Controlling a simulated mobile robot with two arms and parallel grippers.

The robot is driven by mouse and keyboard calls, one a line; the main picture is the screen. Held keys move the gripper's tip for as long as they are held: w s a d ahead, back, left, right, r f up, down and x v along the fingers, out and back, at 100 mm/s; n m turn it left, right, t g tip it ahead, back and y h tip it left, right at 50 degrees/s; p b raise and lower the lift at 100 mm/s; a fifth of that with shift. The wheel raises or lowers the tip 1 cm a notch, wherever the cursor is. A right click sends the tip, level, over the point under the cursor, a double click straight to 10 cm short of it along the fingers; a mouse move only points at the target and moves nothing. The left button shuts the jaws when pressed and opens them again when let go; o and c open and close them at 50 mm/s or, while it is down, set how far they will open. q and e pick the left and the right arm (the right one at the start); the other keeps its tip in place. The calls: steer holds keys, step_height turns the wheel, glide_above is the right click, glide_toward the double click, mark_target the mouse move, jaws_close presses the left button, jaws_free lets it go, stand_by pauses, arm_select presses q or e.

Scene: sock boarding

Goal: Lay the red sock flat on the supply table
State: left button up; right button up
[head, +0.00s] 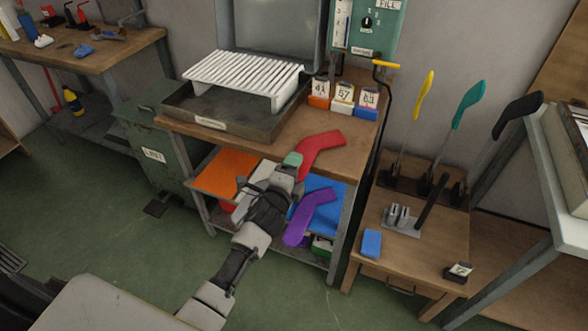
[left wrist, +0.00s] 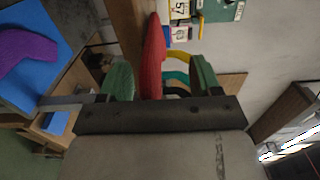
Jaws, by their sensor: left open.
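The red sock (head: 322,148) lies on the wooden top of the supply table (head: 345,168), near its front edge and right of the tray. It looks flat, with a bend in the middle. My left gripper (head: 295,167) is at the table's front edge, at the sock's near end. In the left wrist view, the red sock (left wrist: 152,58) shows between the two green fingertips, which stand apart. I cannot tell whether a finger touches it. My right gripper is in neither view.
A dark tray (head: 222,124) with a white ribbed rack (head: 245,75) fills the table's left side. Numbered card boxes (head: 343,98) stand behind the sock. Below, a purple sock (head: 310,215) lies on a blue surface (head: 325,188), beside an orange one (head: 225,172).

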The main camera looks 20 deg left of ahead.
arm_select(q)
steer(key=shift+f, duration=0.1)
stand_by(0.3)
steer(key=shift+f+b, duration=0.5)
steer(key=shift+s+p, duration=0.6)
steer(key=shift+s, duration=0.8)
steer(key=s+p, duration=0.1)
steer(key=s, duration=0.4)
steer(key=shift+s+a, duration=0.1)
